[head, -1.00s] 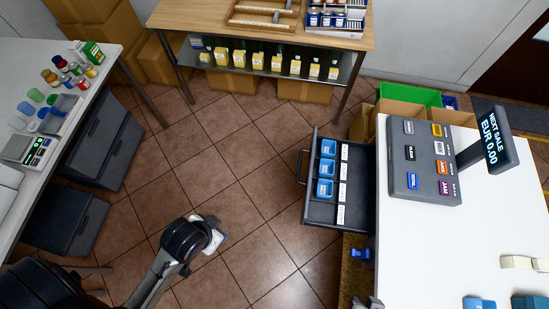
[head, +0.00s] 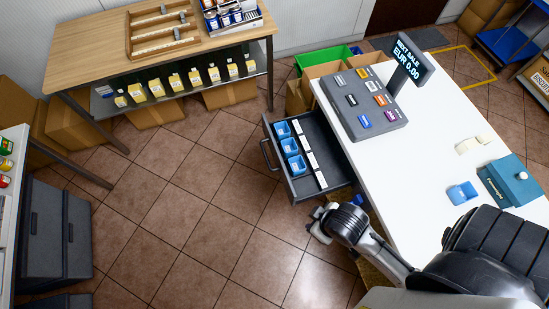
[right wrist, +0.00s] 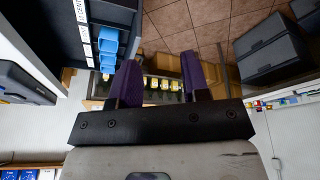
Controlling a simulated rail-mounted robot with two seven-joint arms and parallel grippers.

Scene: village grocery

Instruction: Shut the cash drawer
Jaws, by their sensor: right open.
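The cash drawer (head: 322,160) stands pulled out from the left side of the white counter. It is dark grey, with blue cups and white labelled slots inside and a bar handle (head: 268,153) on its front. My right gripper (head: 320,222) is near the drawer's near side, apart from the handle. In the right wrist view the drawer (right wrist: 75,45) shows at upper left, beside the open, empty purple fingers (right wrist: 160,78). My left gripper is not in view.
The register's key panel (head: 362,102) and price display sit on the counter (head: 420,130). Tiled floor in front of the drawer is clear.

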